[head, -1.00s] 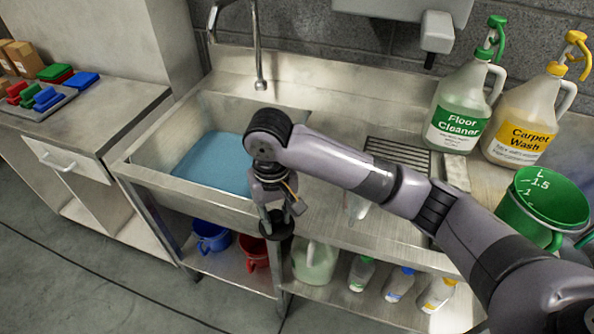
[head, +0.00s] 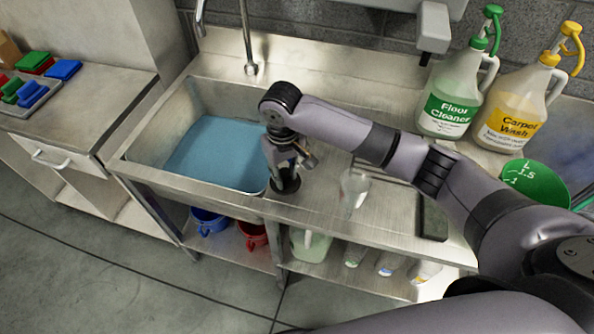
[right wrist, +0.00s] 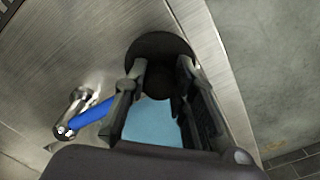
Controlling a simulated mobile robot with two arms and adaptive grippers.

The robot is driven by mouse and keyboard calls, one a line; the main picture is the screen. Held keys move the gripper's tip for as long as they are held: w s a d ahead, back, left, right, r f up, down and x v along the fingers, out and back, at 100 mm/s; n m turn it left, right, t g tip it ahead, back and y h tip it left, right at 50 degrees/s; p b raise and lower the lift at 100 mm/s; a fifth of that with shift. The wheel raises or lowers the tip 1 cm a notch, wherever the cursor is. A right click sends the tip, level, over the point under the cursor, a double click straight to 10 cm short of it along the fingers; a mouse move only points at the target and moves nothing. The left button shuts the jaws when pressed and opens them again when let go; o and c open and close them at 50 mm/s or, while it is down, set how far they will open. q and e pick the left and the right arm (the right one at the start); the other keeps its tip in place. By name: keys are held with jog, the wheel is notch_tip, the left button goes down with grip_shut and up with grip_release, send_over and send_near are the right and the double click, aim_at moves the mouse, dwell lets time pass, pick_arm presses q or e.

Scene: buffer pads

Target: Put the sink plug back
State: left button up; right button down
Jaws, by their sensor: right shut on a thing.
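The black round sink plug (head: 286,185) is held below my right gripper (head: 284,166). It is over the front right corner of the sink, close to the counter. I cannot tell whether it touches the metal. In the right wrist view, the fingers of the right gripper (right wrist: 165,95) are closed around the stem of the plug (right wrist: 160,48). The sink basin (head: 150,135) holds blue water (head: 215,155), and its drain is not visible. My left gripper is not in view.
A clear cup (head: 354,190) stands on the counter right of the plug. Floor cleaner (head: 450,105), carpet wash (head: 518,110) and a green measuring jug (head: 535,185) stand further right. The tap (head: 247,45) hangs at the sink's back. Buckets and bottles fill the shelf below.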

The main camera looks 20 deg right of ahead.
aim_at(298, 176)
jog(key=shift+w+d, duration=0.1)
jog(key=shift+d, duration=0.85)
jog(key=shift+w+d+f+p, duration=0.1)
jog(key=shift+d+f+p, duration=0.1)
jog(key=shift+d+p, duration=0.4)
notch_tip(298, 176, down, 2)
jog(key=shift+d+f, duration=0.1)
jog(key=shift+f, duration=0.15)
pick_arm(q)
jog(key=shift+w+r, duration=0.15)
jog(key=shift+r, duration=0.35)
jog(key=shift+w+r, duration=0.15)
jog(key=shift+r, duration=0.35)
pick_arm(e)
jog(key=shift+f, duration=0.3)
jog(key=shift+f, duration=0.1)
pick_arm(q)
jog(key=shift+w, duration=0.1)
pick_arm(e)
jog(key=c, duration=1.3)
grip_release()
jog(key=shift+c, duration=0.2)
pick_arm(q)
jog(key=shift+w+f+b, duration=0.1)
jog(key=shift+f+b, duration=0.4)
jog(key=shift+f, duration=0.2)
pick_arm(e)
notch_tip(298, 176, up, 12)
